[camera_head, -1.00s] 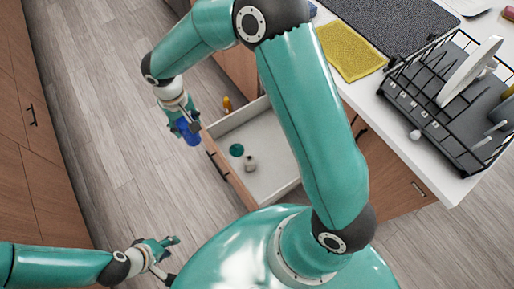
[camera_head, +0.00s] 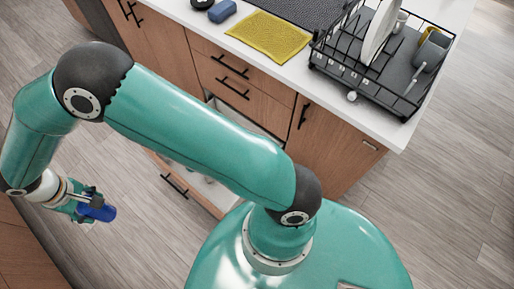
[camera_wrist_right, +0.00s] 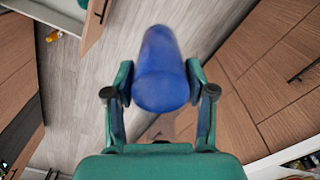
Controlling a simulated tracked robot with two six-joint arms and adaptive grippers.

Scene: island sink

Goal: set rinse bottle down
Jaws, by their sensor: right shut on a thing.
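The rinse bottle, seen as a blue cylinder (camera_head: 97,211), is held by my right gripper (camera_head: 86,206) at the left of the head view, over the floor. In the right wrist view the blue bottle (camera_wrist_right: 161,72) sits between the two fingers of my right gripper (camera_wrist_right: 158,88), tilted and clear of any surface. My right gripper is shut on it. My left gripper is not in view.
An open drawer (camera_head: 182,186) stands below the counter, partly hidden by my arm. The white counter (camera_head: 375,128) carries a dish rack (camera_head: 345,72), a yellow cloth (camera_head: 268,37) and a blue sponge (camera_head: 222,11). An orange object (camera_wrist_right: 53,36) shows in the wrist view.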

